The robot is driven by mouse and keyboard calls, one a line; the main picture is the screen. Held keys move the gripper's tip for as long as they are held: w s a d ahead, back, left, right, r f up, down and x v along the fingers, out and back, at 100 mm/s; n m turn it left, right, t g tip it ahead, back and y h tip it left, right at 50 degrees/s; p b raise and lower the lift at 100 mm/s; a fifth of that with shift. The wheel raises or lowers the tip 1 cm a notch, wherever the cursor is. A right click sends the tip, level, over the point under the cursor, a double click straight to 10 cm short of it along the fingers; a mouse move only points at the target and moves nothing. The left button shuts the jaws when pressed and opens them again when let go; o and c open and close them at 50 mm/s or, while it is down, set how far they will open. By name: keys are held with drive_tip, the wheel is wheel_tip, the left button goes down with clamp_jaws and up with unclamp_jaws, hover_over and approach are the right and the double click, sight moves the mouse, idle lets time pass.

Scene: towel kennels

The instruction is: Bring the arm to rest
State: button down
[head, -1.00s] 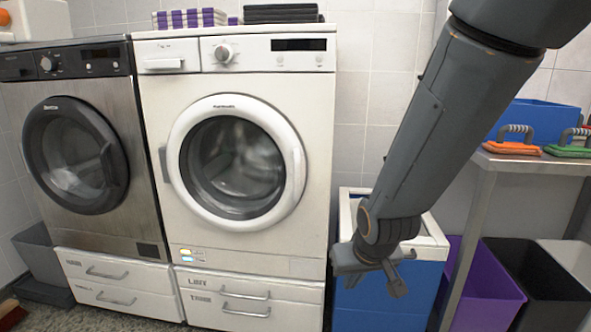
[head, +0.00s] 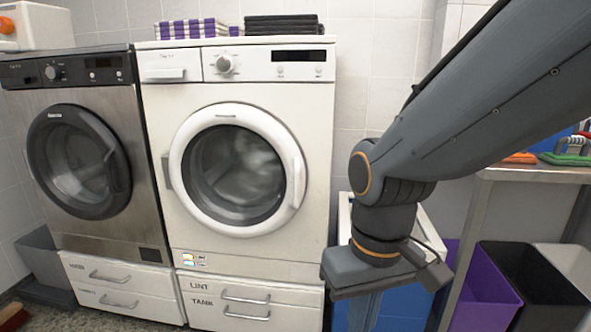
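My gripper (head: 384,274) hangs at the end of my arm, right of the white washing machine and in front of the blue bin. My arm (head: 470,110) comes in from the upper right and bends at a joint with an orange ring. The gripper's wide grey body faces me, and its fingertips are not clear. A narrow blue-grey strip shows below it; I cannot tell whether it is a finger or part of the bin. No held thing is clearly visible.
A white washing machine (head: 285,90) and a steel one (head: 95,232) stand on drawers. Striped towels (head: 190,29) and dark towels (head: 282,25) lie on top. The blue bin (head: 405,305) stands close behind my gripper. A metal table (head: 540,173) with brushes stands right, above purple and black bins.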

drive_tip(key=d+r+m+p, duration=0.3)
drive_tip(key=d+r+p, duration=0.7)
drive_tip(key=p, duration=0.8)
drive_tip(key=shift+s+r+h, duration=0.3)
drive_tip(key=shift+r, duration=0.5)
